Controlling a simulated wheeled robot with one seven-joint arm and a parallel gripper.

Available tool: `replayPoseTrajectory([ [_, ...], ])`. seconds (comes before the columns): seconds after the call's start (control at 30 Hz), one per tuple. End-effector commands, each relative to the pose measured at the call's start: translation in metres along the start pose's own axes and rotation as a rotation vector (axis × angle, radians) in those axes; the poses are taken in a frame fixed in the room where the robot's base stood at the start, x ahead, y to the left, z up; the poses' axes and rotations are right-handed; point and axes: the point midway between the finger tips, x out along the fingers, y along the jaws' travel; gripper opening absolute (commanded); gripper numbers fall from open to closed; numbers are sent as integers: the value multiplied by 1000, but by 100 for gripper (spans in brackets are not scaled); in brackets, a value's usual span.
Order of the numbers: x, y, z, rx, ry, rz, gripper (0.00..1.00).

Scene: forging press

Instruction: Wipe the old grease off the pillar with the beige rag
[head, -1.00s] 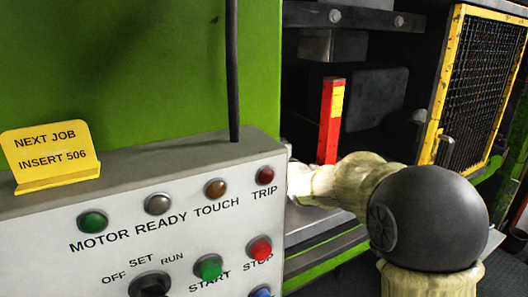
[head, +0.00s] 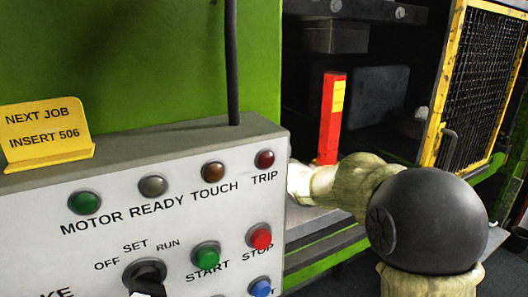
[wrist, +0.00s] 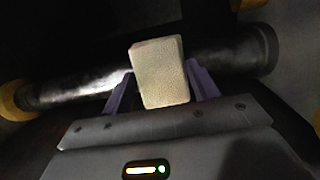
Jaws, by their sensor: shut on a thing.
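In the wrist view a dark, round pillar (wrist: 75,87) runs across the picture, with yellowish collars towards its left end. A bright, shiny streak lies along it left of the rag; I cannot tell whether it is grease or reflected light. My gripper (wrist: 158,82) has its purple fingers shut on the beige rag (wrist: 161,72), a thick pad-like block. The rag overlaps the pillar in the picture; whether it touches is unclear. In the head view my gripper, the rag and the pillar are hidden behind the control panel (head: 110,180).
The grey panel with buttons and a knob fills the lower left, a yellow job card (head: 45,125) on top. A red post (head: 329,120) stands beyond my arm in the press opening. A yellow-framed mesh guard (head: 480,85) is at the right.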

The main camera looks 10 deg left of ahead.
Motion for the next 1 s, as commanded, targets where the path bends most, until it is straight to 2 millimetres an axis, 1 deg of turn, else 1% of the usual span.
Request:
replayPoseTrajectory([
  [0.03, 0, 7, -1, -1, 3, 6, 41],
  [0.4, 0, 23, -1, -3, 4, 7, 41],
  [0.73, -1, 22, -1, -2, 3, 7, 41],
  [1.0, -1, 10, -1, -2, 3, 5, 41],
])
